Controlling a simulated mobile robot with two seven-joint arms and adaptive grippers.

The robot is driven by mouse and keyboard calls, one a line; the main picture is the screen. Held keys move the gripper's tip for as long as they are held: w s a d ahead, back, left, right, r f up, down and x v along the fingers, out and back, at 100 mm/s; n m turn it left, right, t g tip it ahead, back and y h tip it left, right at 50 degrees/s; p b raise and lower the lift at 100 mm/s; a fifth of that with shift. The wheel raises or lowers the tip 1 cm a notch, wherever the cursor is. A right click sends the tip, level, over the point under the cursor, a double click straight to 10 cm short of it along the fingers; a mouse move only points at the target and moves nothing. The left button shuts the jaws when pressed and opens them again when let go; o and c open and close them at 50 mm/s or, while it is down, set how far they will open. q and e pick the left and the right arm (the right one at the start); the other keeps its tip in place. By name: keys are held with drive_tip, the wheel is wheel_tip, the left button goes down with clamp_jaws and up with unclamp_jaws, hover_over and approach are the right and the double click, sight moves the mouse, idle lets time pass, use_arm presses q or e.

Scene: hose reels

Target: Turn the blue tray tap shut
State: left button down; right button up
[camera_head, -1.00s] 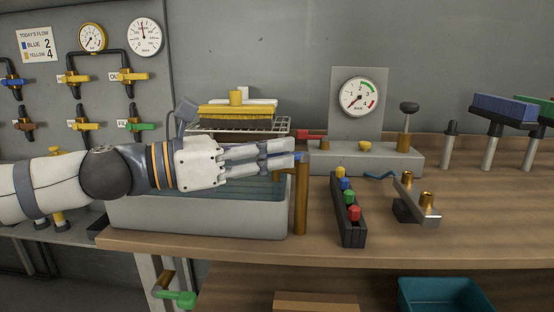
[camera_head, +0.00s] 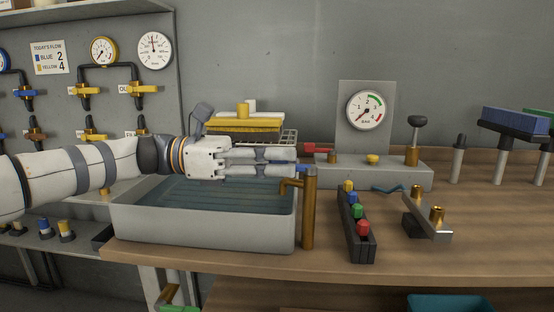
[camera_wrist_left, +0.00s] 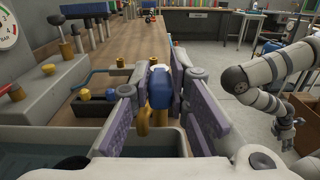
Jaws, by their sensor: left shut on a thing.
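The tray tap has a brown-gold upright post (camera_head: 309,212) with a short spout, standing at the right end of the grey tray (camera_head: 200,231). Its blue handle (camera_head: 302,168) shows at my left fingertips. My left gripper (camera_head: 290,164) reaches in from the left above the tray. In the left wrist view, the blue handle (camera_wrist_left: 159,88) sits between the two pads of my left gripper (camera_wrist_left: 159,97), which is shut on it. The gold spout shows just below the handle. My right gripper (camera_wrist_left: 285,132) shows small at the right of the wrist view; its fingers are unclear.
A gauge block with a red lever (camera_head: 318,148) stands behind the tap. A black rack of coloured caps (camera_head: 356,232) and a metal bracket (camera_head: 426,220) lie to the right. A drying rack with a yellow brush (camera_head: 243,124) is behind the tray.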

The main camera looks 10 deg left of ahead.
use_arm(q)
drive_tip(key=shift+d+f, duration=0.1)
drive_tip(key=shift+f, duration=0.05)
drive_tip(key=c, duration=1.5)
unclamp_jaws()
drive_tip(key=shift+d, duration=0.1)
drive_tip(key=a, duration=1.2)
drive_tip(key=shift+w+a, duration=0.1)
